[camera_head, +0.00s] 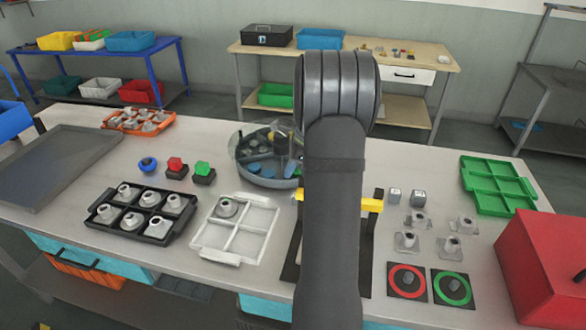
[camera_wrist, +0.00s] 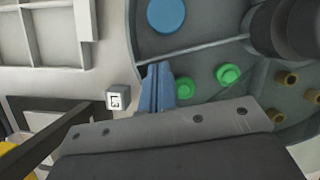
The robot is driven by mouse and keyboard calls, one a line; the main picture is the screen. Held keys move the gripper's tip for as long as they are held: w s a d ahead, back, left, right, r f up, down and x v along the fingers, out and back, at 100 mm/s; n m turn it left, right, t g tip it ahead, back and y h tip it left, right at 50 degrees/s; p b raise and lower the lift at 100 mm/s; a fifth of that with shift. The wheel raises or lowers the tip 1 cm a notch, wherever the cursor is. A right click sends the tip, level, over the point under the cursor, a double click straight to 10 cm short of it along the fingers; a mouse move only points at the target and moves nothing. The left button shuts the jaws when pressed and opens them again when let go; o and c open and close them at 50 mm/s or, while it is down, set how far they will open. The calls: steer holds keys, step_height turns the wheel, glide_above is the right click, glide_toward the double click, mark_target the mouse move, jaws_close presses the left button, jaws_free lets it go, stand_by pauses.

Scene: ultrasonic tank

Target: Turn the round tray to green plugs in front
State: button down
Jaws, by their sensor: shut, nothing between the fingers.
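The round tray (camera_head: 240,172) is a grey tub with a clear part standing over it, left of my arm in the head view. Blue pieces lie in its visible sections, and my arm hides its right side. In the wrist view the tray's divider (camera_wrist: 205,45) separates a section with a blue disc (camera_wrist: 166,14) from one with green plugs (camera_wrist: 228,74). Several brass plugs (camera_wrist: 286,78) lie further right. My gripper (camera_wrist: 158,72) is shut and empty, its blue fingertips beside the divider, left of the green plugs. Contact is unclear. The head view hides the fingers behind my arm.
A white four-section tray (camera_head: 238,226) holds one metal part, left of my arm. A small marked cube (camera_wrist: 122,99) stands just outside the round tray. A black frame with a yellow bar (camera_head: 371,205) is partly behind my arm. A dark cylinder (camera_wrist: 290,25) rises at upper right.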

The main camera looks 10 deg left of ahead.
mark_target(252, 170)
steer(key=shift+s+a+m+t, duration=0.2)
steer(key=shift+s+a+m, duration=0.05)
steer(key=shift+a+m, duration=0.4)
steer(key=shift+s+a+m+t, duration=0.25)
steer(key=shift+a+m, duration=0.3)
steer(key=shift+a, duration=0.15)
steer(key=shift+s+a+m+t, duration=0.15)
steer(key=shift+a+m+t, duration=0.5)
steer(key=shift+a+m, duration=1.2)
steer(key=shift+w+a+m+t, duration=0.2)
steer(key=shift+a+m, duration=0.4)
steer(key=shift+a, duration=0.25)
steer(key=shift+w+a+m+t, duration=0.1)
steer(key=shift+a+m+t, duration=0.1)
steer(key=shift+a+m, duration=0.5)
steer(key=shift+w+a, duration=0.25)
steer(key=shift+a, duration=0.65)
steer(key=v, duration=1)
steer(key=shift+s+a, duration=0.2)
steer(key=shift+a, duration=0.1)
